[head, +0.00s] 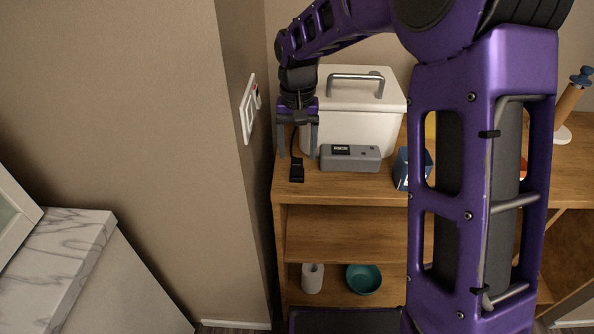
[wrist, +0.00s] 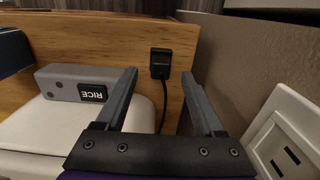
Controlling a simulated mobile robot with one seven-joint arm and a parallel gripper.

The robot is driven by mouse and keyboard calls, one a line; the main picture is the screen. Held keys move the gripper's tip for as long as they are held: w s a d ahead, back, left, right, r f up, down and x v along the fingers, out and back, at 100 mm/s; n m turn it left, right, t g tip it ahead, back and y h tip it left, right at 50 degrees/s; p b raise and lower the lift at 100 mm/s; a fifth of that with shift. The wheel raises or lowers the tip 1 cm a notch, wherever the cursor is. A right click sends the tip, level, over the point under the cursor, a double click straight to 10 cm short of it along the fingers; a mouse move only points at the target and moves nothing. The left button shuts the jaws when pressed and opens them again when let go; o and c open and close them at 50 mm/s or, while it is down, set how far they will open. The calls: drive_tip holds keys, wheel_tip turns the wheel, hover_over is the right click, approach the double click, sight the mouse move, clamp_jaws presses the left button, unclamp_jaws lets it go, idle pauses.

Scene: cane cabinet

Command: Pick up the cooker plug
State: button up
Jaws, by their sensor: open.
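The cooker plug (head: 297,172) is small and black, with a dark cord. It lies on the wooden cabinet top at its left end, just left of the grey box. In the wrist view the plug (wrist: 161,63) shows beyond and between the fingertips, its cord (wrist: 164,105) running back between the fingers. My gripper (head: 298,156) is open and points down above the cabinet top, close to the plug. In the wrist view my gripper (wrist: 161,80) has nothing visibly clamped between its fingers. The white cooker (head: 346,124) with a metal lid handle stands behind.
A grey box labelled RICE (head: 350,158) sits right of the plug. A blue box (head: 402,169) stands farther right. The wall with a white socket plate (head: 248,108) is close on the left. A white cup and teal bowl (head: 364,279) are on the lower shelf.

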sight(297, 161)
wheel_tip(297, 161, down, 5)
drive_tip(key=shift+w+r, duration=0.1)
drive_tip(key=shift+r, duration=0.1)
clamp_jaws()
idle(0.3)
